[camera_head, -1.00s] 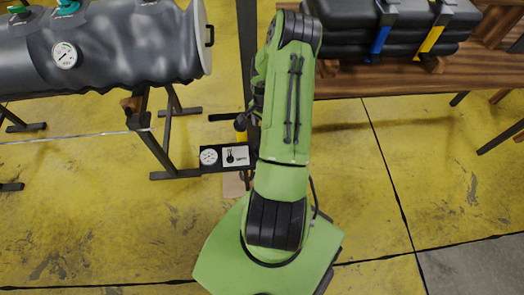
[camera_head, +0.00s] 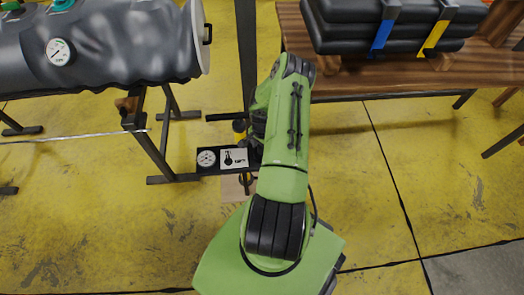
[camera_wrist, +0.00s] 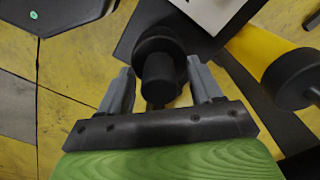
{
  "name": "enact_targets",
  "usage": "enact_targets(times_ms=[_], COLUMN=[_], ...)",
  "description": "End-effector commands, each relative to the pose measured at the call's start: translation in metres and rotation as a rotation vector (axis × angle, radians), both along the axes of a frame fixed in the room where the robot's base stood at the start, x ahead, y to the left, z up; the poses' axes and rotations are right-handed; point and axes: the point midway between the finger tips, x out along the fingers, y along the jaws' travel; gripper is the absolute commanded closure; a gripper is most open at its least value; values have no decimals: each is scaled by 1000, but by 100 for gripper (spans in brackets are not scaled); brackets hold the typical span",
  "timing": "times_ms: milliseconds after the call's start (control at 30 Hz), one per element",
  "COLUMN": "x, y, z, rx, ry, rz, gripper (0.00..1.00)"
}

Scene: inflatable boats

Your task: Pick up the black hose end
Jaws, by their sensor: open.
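A black hose end (camera_wrist: 160,78), round and stubby, shows in the wrist view. It lies between the two grey fingers of my gripper (camera_wrist: 159,68), with a wider black round part behind it. The gripper is open, and I cannot tell whether either finger touches the hose end. In the head view my green arm hides the gripper, and I cannot make out the hose end there.
A yellow cylinder with a black end (camera_wrist: 268,60) is close to the right finger. A black panel with a dial (camera_head: 206,159) and white card (camera_head: 235,158) sits left of my arm. A grey inflatable (camera_head: 110,45) is at upper left; a wooden bench (camera_head: 370,82) is at upper right.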

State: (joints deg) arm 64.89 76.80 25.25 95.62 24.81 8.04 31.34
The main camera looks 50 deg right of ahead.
Motion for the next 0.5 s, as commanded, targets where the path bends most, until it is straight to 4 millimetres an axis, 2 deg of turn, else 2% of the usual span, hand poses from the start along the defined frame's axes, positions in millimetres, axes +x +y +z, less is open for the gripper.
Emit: enact_targets(times_ms=[33,67,400,500], x=[0,0,0,0], y=[0,0,0,0], z=[0,1,1,1], rx=[0,0,0,0], ry=[0,0,0,0], rz=[0,0,1,1], gripper=[38,43,95,98])
